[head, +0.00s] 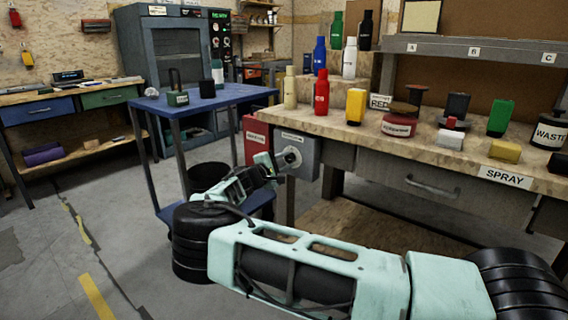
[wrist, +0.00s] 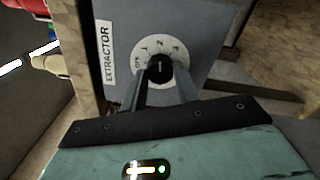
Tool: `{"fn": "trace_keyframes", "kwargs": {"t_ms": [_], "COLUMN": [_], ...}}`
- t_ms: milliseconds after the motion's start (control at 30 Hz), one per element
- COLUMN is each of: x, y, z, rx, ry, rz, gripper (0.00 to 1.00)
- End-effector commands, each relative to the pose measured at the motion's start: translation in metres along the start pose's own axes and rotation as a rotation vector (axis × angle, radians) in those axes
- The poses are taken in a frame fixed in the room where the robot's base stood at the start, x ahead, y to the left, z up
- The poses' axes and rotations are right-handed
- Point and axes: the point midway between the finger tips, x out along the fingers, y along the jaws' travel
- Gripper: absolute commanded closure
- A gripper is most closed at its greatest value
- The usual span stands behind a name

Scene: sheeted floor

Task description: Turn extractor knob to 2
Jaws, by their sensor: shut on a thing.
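The extractor box (wrist: 205,32) is grey with a white EXTRACTOR label. It carries a round pale dial marked OFF and numbers. A black knob (wrist: 160,69) sits at the dial's centre. In the wrist view its small pale mark runs roughly up the picture, towards the middle numbers; I cannot tell the exact setting. My gripper (wrist: 158,80) has one finger on each side of the knob and is shut on it. In the head view my gripper (head: 277,164) is at the front of the extractor box (head: 310,154), and the knob is mostly hidden by it.
A red box (head: 256,138) stands left of the extractor box. The workbench (head: 455,158) with bottles and jars is to the right. Floor at the left is clear.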

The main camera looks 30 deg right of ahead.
Motion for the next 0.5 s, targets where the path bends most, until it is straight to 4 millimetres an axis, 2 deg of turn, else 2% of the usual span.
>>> {"fn": "trace_keyframes", "kwargs": {"t_ms": [200,233,300,500], "x": [-0.0009,-0.0009,-0.0008,-0.0004], "y": [-0.0011,-0.0011,-0.001,-0.0006], "z": [-0.0004,-0.0004,-0.0004,-0.0002], "rx": [-0.001,-0.001,-0.001,-0.002], "ry": [0.0,0.0,0.0,0.0], "rz": [-0.002,-0.002,-0.002,-0.001], "gripper": [0.93,0.62,0.48,0.48]}}
